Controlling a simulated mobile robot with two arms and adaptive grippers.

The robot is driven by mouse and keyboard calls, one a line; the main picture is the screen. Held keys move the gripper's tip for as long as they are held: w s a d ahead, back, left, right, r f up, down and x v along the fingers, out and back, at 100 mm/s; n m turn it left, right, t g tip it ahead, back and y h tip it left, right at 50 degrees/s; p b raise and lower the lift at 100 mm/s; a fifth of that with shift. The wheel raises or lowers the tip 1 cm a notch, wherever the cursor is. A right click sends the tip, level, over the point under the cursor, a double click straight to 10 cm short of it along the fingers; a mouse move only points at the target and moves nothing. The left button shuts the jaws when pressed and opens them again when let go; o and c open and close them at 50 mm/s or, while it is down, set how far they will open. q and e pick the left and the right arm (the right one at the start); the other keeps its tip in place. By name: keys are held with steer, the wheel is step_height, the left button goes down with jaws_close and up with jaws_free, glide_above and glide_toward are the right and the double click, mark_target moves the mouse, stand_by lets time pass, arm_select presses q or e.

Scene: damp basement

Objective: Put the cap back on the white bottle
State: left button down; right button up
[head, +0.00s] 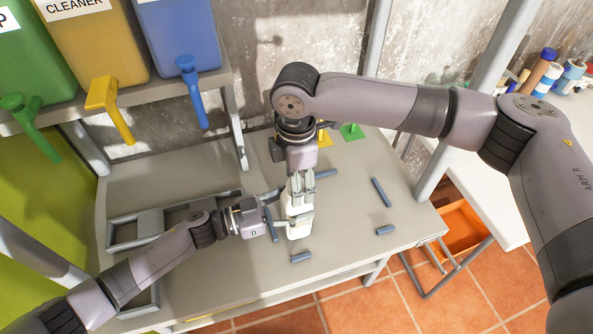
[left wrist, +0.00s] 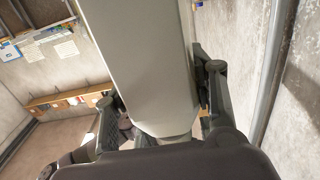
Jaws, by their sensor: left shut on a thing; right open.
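The white bottle (head: 298,229) stands on the grey table in the head view, partly covered by both grippers. In the left wrist view the bottle's pale side (left wrist: 145,60) fills the space between the fingers. My left gripper (head: 288,208) comes from the left and is shut on the bottle; its fingers lie on both sides of it in the left wrist view (left wrist: 158,88). My right gripper (head: 300,195) points down from above, open, with its fingers around the bottle's upper part. The cap cannot be made out; the grippers hide the bottle's top.
Several blue-grey bars (head: 381,192) lie around the bottle on the table (head: 345,235). A grey divided frame (head: 150,222) lies at the left. Coloured containers with taps (head: 183,40) overhang the back left. An orange crate (head: 462,228) stands below the right side.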

steer(key=c, duration=1.3)
steer(key=o, duration=1.4)
step_height(320, 180, up, 12)
arm_select(q)
steer(key=c, duration=0.6)
jaws_free()
arm_select(e)
steer(key=shift+f, duration=0.1)
